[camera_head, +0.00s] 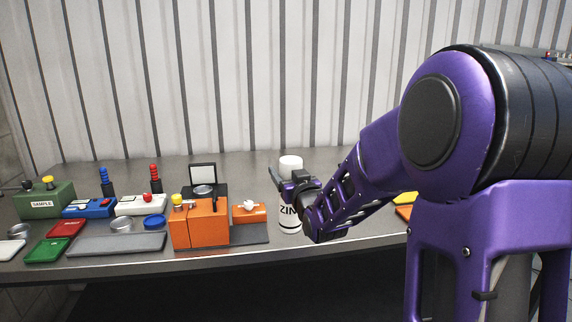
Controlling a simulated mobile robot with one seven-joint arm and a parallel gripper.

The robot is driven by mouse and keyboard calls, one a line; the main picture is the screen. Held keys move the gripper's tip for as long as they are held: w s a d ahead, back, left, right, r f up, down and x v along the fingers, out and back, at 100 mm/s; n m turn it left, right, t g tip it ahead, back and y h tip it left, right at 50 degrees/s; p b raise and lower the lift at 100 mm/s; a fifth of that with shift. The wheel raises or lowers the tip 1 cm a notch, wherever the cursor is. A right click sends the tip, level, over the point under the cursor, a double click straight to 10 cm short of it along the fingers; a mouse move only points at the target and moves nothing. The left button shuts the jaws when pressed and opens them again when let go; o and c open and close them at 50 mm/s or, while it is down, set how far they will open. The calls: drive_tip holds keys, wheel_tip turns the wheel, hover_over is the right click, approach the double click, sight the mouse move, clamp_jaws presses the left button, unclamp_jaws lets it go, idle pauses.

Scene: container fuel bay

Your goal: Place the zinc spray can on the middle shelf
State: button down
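The zinc spray can (289,213) is white with a dark band at its lower part and "ZIN" lettering showing. It stands upright on the grey bench, right of the orange boxes. My gripper (287,183) is at the can's upper part, just below its white cap, and hides part of its right side. One dark finger shows at the can's left side. I cannot tell whether the fingers touch the can or are closed on it. No middle shelf can be made out in this view; a dark space lies below the bench.
The grey bench (330,246) holds an orange box (199,225), a smaller orange block (249,213), a green sample box (44,201), blue and white boxes, red and green trays and a grey tray (117,244). A corrugated wall stands behind. My arm covers the right side.

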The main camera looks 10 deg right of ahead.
drive_tip(key=s+f+h, duration=0.1)
drive_tip(key=s+f, duration=0.3)
drive_tip(key=f, duration=0.9)
drive_tip(key=s+f+m+h, duration=0.1)
drive_tip(key=s+f, duration=0.4)
drive_tip(key=f, duration=0.8)
drive_tip(key=shift+d+f+m, duration=0.15)
drive_tip(key=shift+d+m, duration=0.15)
drive_tip(key=shift+d, duration=0.15)
